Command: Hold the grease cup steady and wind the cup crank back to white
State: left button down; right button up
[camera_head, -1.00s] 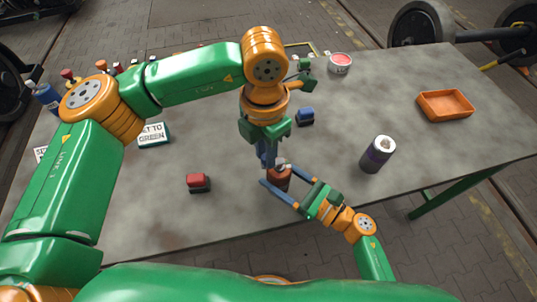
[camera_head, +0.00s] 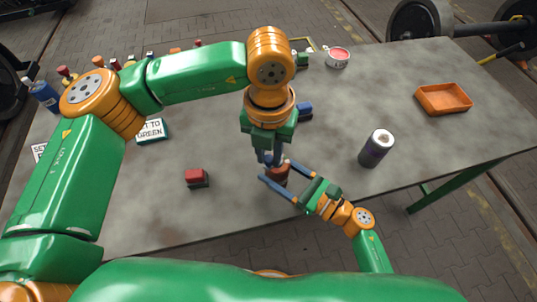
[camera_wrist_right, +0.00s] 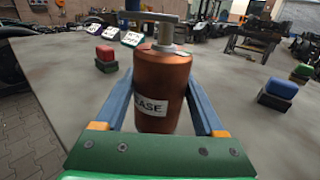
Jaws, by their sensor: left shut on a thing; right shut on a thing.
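The grease cup (camera_wrist_right: 160,85) is a copper-brown cylinder with a white label partly reading "EASE". It stands upright between the blue fingers of my right gripper (camera_wrist_right: 162,108), which is shut around its body. In the head view the cup (camera_head: 279,178) is partly hidden by my left gripper. The grey cup crank (camera_wrist_right: 152,17) is a flat bar on a short post above the lid. My left gripper (camera_head: 268,158) reaches down over the cup from above and is shut on the crank. I cannot tell which colour the crank points to.
A red block (camera_head: 197,176) lies left of the cup, and a blue block (camera_head: 305,109) lies behind it. A "SET TO GREEN" sign (camera_head: 153,131) stands at left.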

aim_at(269, 158)
pick_arm(q)
jog(key=c, duration=0.7)
grip_release()
jog(key=shift+o, duration=0.2)
jog(key=shift+o, duration=0.2)
notch_tip(269, 158, up, 12)
jog(key=shift+f, duration=0.15)
notch_tip(269, 158, down, 12)
jog(key=m, duration=1.5)
jog(key=shift+r, duration=0.2)
